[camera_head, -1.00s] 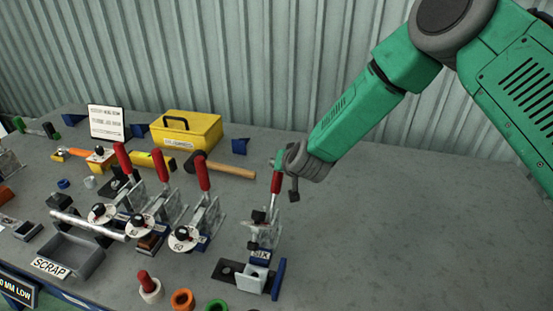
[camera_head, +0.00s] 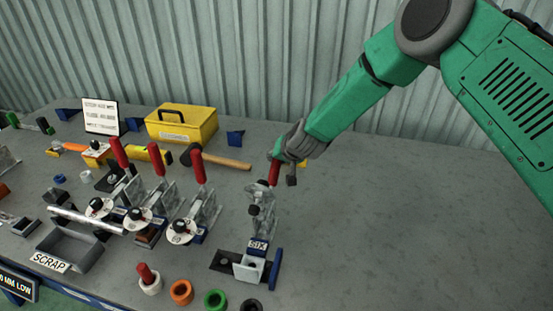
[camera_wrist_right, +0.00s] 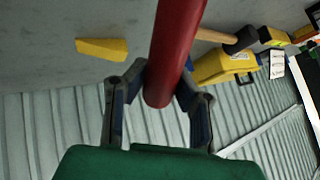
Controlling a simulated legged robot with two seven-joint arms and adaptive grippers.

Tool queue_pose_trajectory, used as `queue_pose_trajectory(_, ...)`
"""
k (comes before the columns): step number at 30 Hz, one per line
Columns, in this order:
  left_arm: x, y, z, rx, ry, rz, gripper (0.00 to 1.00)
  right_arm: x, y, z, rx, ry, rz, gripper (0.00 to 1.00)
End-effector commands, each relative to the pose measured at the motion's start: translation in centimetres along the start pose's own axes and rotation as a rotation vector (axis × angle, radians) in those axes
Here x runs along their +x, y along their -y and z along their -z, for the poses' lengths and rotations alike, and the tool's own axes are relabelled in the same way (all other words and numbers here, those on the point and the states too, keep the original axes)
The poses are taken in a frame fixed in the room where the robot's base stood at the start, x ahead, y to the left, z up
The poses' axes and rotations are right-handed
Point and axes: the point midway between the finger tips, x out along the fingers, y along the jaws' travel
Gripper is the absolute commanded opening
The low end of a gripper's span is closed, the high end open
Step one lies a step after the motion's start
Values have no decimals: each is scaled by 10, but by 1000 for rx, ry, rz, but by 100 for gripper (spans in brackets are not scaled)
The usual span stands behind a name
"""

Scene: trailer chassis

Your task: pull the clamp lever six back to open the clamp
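The clamp marked SIX (camera_head: 258,245) stands at the right end of a row of toggle clamps on the grey bench. Its red lever (camera_head: 274,173) points up and leans a little back. My right gripper (camera_head: 283,158) is at the upper part of this lever. In the right wrist view the red lever (camera_wrist_right: 172,55) runs between the two fingers (camera_wrist_right: 162,82), which close on it from both sides near its end. The clamp's metal linkage (camera_head: 262,205) stands raised above its base. My left gripper is not in view.
Other clamps with red levers (camera_head: 198,167) stand close to the left. A hammer (camera_head: 222,162) and a yellow toolbox (camera_head: 185,125) lie behind. A scrap tray (camera_head: 75,245) and coloured rings (camera_head: 181,292) are in front. The bench to the right (camera_head: 400,220) is clear.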

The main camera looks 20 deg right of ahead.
Motion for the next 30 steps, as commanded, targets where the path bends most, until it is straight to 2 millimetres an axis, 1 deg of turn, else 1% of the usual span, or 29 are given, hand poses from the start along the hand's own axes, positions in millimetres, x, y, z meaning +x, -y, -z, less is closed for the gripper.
queue_pose_trajectory(1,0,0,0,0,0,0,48,0,0,1,1,-3,-1,42)
queue_pose_trajectory(2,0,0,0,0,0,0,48,0,0,1,1,-2,-1,45)
queue_pose_trajectory(11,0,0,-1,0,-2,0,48,-2,0,-1,-1,0,1,45)
queue_pose_trajectory(14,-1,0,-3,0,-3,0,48,-8,0,-1,-1,2,1,45)
queue_pose_trajectory(17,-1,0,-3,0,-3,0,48,-22,0,0,-1,1,1,45)
queue_pose_trajectory(24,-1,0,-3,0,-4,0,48,-74,0,1,-1,0,2,45)
queue_pose_trajectory(27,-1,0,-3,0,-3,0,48,-92,-1,0,-1,2,1,45)
queue_pose_trajectory(30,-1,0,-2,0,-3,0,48,-105,-1,1,-1,1,0,45)
